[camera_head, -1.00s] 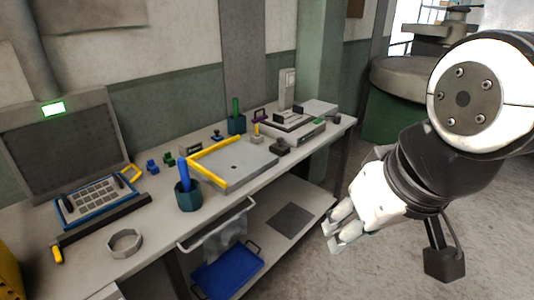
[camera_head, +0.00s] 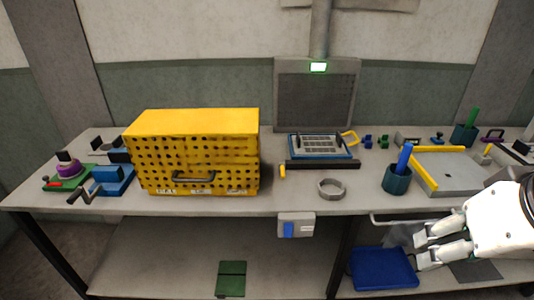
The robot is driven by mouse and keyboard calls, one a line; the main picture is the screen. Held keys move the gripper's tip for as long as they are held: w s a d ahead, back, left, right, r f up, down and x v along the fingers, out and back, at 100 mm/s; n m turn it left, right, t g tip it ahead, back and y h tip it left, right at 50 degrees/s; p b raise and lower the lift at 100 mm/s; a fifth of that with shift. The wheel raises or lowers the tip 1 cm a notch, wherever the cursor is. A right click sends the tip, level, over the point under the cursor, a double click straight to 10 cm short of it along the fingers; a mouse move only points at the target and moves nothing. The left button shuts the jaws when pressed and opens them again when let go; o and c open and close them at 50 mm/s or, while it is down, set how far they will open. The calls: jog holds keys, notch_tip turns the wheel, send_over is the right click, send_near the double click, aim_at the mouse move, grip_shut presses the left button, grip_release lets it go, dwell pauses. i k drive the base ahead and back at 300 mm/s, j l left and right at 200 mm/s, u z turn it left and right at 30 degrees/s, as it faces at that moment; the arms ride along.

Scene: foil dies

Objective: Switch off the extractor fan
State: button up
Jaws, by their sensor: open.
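The extractor fan is a grey upright panel (camera_head: 314,100) with a dark grille, standing at the back of the bench with a duct pipe rising from it. A pale box with a blue switch (camera_head: 289,229) is fixed on the bench's front edge, below and left of the fan. My gripper (camera_head: 421,250) is at the lower right, open and empty, in front of the bench and well to the right of the switch box.
A yellow perforated cabinet (camera_head: 197,150) stands left on the bench. A blue-framed tray (camera_head: 322,147), grey ring (camera_head: 330,189) and pen cup (camera_head: 397,178) stand on the bench. A rail (camera_head: 390,222) and blue tray (camera_head: 383,269) are near my gripper. Space before the switch box looks clear.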

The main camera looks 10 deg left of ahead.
aim_at(288, 228)
jog(key=u, duration=0.45)
jog(key=j+z, duration=0.35)
jog(key=l+z, duration=0.15)
jog(key=z, duration=0.35)
jog(key=l+z, duration=0.2)
jog(key=z, duration=0.25)
jog(key=u, duration=1.25)
jog(key=k+j+u, duration=0.2)
jog(key=j+u, duration=0.2)
jog(key=k+j, duration=0.05)
